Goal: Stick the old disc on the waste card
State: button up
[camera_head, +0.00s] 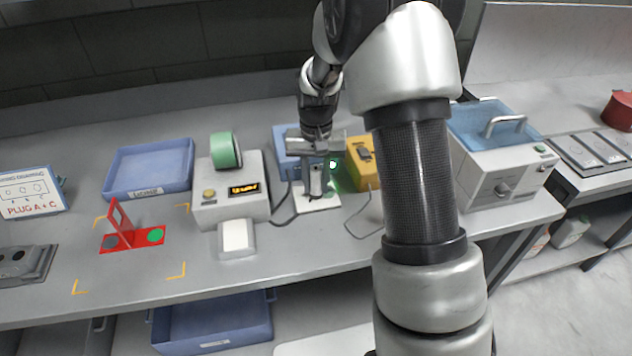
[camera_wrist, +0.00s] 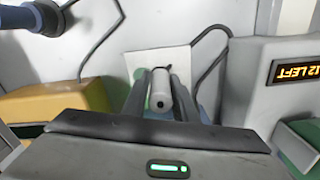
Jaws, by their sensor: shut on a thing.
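My gripper (camera_head: 313,165) is shut on a pale grey, upright, rod-like tool (camera_wrist: 160,92), with a dark round spot at its near end. The tool also shows below the jaws in the head view (camera_head: 315,183). It stands over a white card (camera_head: 318,205) lying on the bench, which is likely the waste card; it shows behind the tool in the wrist view (camera_wrist: 175,58). A green disc (camera_head: 331,188) shows partly on the card, beside the tool. I cannot tell whether the tool's lower end touches the card or carries a disc.
A grey machine with a lit display (camera_head: 230,190) stands left of the card, a yellow box (camera_head: 362,165) right. Dark cables lie beside the card. A red plate (camera_head: 132,239) with a green disc (camera_head: 155,235) and a grey disc (camera_head: 110,243) lies at left. A blue tray (camera_head: 150,190) stands behind.

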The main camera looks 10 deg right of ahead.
aim_at(316, 168)
jog(key=shift+r+p, duration=2.2)
jog(key=shift+r, duration=1.15)
